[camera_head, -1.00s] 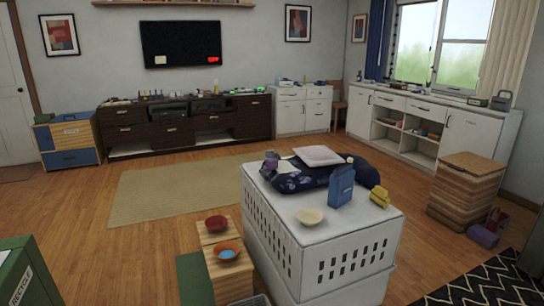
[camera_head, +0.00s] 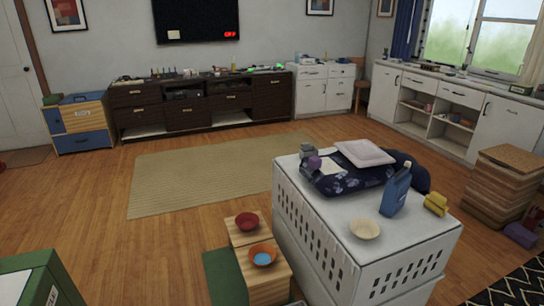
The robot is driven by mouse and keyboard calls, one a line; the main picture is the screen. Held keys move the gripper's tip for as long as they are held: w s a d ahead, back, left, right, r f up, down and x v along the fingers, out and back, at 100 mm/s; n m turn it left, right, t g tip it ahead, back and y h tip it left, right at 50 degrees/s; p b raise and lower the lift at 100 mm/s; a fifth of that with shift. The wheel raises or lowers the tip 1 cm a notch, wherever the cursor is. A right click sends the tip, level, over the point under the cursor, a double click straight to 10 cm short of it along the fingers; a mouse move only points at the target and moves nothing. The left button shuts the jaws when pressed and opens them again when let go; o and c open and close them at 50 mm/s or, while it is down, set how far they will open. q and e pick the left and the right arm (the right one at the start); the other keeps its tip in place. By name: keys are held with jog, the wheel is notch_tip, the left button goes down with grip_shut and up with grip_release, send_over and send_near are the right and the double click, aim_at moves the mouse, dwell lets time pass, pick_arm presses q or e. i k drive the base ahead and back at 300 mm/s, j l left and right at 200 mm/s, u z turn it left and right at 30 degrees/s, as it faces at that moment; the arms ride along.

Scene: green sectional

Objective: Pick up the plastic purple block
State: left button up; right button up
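A small purple object (camera_head: 314,163), perhaps the purple block, sits at the left end of a dark blue patterned cushion or cloth (camera_head: 346,183) on top of a white slotted crate (camera_head: 325,215). A small grey object (camera_head: 307,150) is right beside it, and I cannot tell whether they touch. A second, larger purple item (camera_head: 520,235) lies on the floor at the right edge, by a stack of wooden boxes. Neither of my grippers is in view.
Wooden boxes with bowls (camera_head: 247,221) stand left of the crate. Floor and rug (camera_head: 200,175) beyond are clear.

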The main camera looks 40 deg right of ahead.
aim_at(314, 162)
jog(key=i+z, duration=0.3)
jog(key=i, duration=0.2)
jog(key=i+z, duration=0.25)
jog(key=i, duration=0.25)
jog(key=i+j+z, duration=0.3)
jog(key=i, duration=0.15)
